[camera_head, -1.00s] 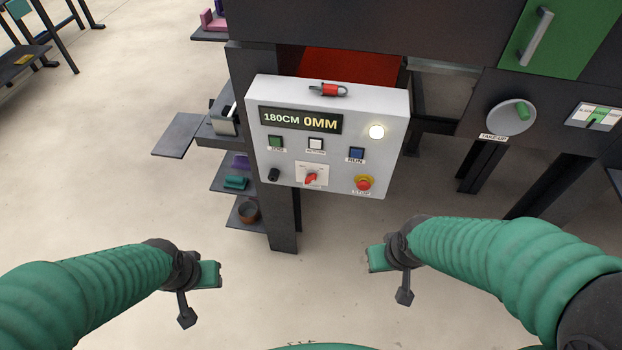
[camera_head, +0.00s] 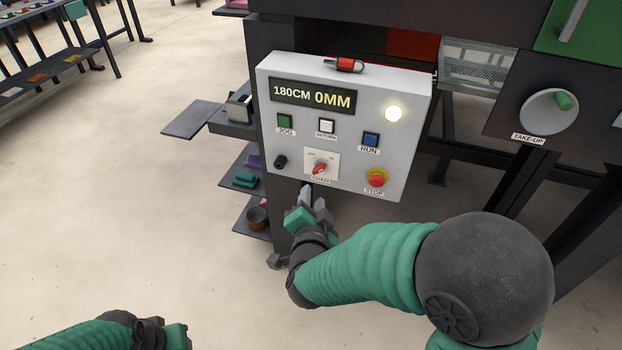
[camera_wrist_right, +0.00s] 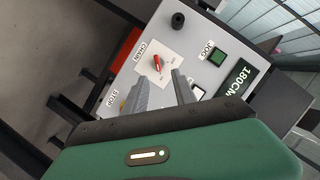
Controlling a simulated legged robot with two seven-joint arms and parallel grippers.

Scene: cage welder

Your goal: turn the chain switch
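The chain switch (camera_head: 320,168) is a red knob on a white plate, labelled CHAIN, low in the middle of the grey control panel (camera_head: 410,125). It also shows in the right wrist view (camera_wrist_right: 157,63), just beyond the fingertips. My right gripper (camera_head: 312,196) is just below the panel's lower edge in the head view, apart from the knob. In the right wrist view its two grey fingers (camera_wrist_right: 160,82) stand apart with nothing between them. My left gripper (camera_head: 176,335) is low at the left, cut by the frame edge; its fingers cannot be made out.
Near the knob are a black knob (camera_head: 280,162), a blue RUN button (camera_head: 370,140) and a red STOP button (camera_head: 376,178). A red-bodied clasp (camera_head: 345,65) sits on the panel's top. Shelves (camera_head: 240,178) stand left of the panel; open floor lies further left.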

